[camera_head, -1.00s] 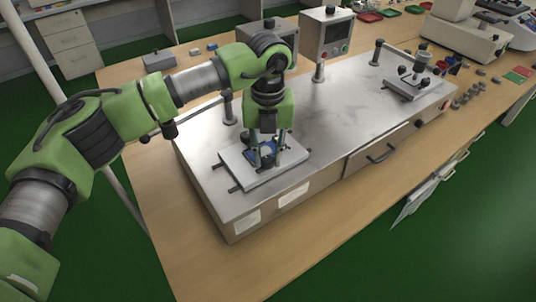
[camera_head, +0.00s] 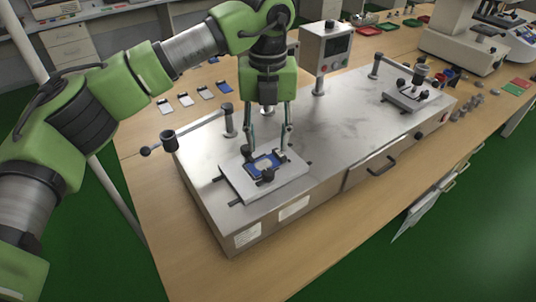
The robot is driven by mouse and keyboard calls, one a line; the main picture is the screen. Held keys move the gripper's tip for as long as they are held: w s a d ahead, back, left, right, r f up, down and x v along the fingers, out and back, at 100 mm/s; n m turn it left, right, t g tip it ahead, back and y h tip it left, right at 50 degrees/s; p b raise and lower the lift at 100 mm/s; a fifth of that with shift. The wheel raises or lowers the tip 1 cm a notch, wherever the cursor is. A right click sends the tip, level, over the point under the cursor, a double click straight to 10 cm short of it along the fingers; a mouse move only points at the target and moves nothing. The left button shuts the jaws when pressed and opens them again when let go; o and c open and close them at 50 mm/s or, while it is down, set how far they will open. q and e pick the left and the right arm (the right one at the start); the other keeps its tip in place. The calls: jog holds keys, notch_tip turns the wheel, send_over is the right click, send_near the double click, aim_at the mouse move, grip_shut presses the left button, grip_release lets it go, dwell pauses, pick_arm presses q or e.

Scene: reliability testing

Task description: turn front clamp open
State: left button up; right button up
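The near fixture is a light metal plate (camera_head: 236,176) on the steel test bench. A blue card-like part (camera_head: 265,163) with a pale centre lies on it. Black clamp knobs stand around the part: a front one (camera_head: 267,176), a left rear one (camera_head: 247,151) and a right one (camera_head: 281,156). Which way each clamp is turned is too small to tell. My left gripper (camera_head: 270,147) points down above the rear of the fixture, its two thin fingers apart with nothing between them. My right gripper is not in view.
A post with a horizontal lever (camera_head: 198,123) stands left of the fixture. A second clamp fixture (camera_head: 411,97) is at the right. Several small cards (camera_head: 205,93) lie on the table behind. The bench middle is clear.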

pick_arm(q)
notch_tip(320, 180, up, 3)
jog(key=shift+f, duration=0.2)
